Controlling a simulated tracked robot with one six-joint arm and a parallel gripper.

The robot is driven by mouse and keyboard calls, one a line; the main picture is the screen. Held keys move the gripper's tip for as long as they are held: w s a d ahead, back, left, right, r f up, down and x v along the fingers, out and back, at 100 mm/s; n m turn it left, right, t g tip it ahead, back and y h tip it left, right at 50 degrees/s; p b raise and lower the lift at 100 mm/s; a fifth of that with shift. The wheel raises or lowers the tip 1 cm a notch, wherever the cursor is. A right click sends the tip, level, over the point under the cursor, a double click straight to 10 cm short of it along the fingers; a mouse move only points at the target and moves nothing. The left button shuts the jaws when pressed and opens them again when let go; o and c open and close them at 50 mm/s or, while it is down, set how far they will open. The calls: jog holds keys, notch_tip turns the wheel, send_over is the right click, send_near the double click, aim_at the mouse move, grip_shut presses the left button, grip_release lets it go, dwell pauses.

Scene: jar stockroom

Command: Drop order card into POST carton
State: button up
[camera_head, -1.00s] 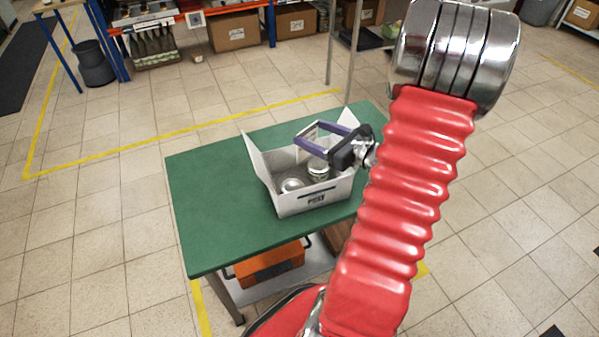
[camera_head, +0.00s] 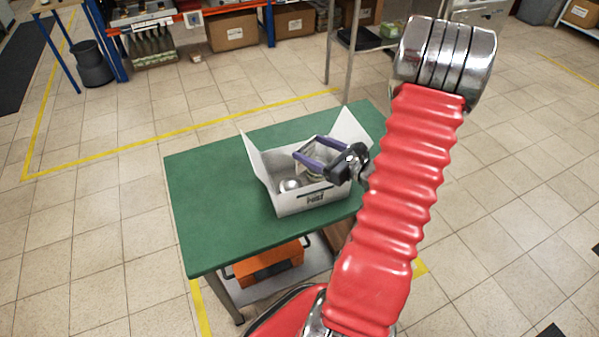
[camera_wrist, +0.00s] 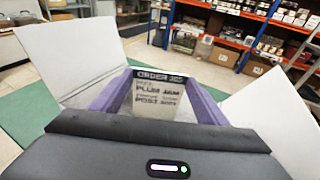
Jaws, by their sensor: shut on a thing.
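The order card (camera_wrist: 158,95) is a pale card with a dark ORDER heading and the words PLUM JAM and POST. It stands upright between the purple fingers of my gripper (camera_wrist: 155,95); the gripper is shut on it. In the head view my gripper (camera_head: 306,150) is low over the open POST carton (camera_head: 312,198), with its fingers between the raised flaps. The carton is white and labelled on its front, and stands on the green table. A jar with a silver lid (camera_head: 290,185) sits inside it at the left. My gripper partly hides the right side of the interior.
The green table top (camera_head: 220,210) is clear to the left of the carton. An orange case (camera_head: 268,262) sits on the shelf below. The carton's flaps (camera_wrist: 70,60) rise on both sides of my gripper. Racks with boxes (camera_head: 232,30) stand behind across open floor.

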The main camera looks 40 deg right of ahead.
jog(key=o, duration=1.1)
jog(key=v, duration=1.3)
jog(key=shift+s, duration=0.35)
jog(key=shift+d, duration=0.15)
